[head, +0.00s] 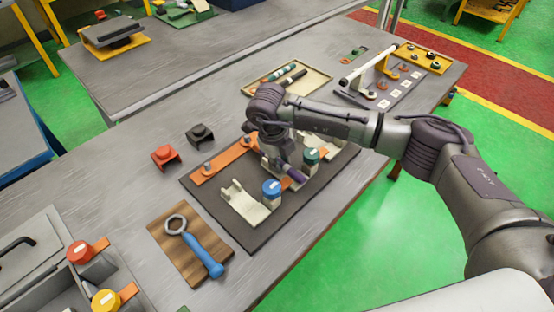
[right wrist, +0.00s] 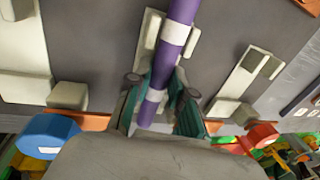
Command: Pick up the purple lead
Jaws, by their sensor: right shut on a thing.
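The purple lead (right wrist: 175,40) is a purple rod with white bands. In the right wrist view it runs from the top edge down between my right gripper's fingers (right wrist: 162,95), which are closed on it from both sides. In the head view, my right gripper (head: 288,172) is over the dark mat, and a short piece of the purple lead (head: 297,174) shows at its fingers. A pale cradle (right wrist: 150,40) is behind the lead in the wrist view; I cannot tell whether they touch. My left gripper is not in view.
The dark mat (head: 245,236) carries a blue-capped piece (head: 271,188), a green-capped piece (head: 311,156), an orange strip (head: 222,166) and a pale cradle (head: 244,203). A wrench (head: 193,245) lies on a wooden board (head: 165,248). Red (head: 165,155) and black (head: 200,134) clips stand left.

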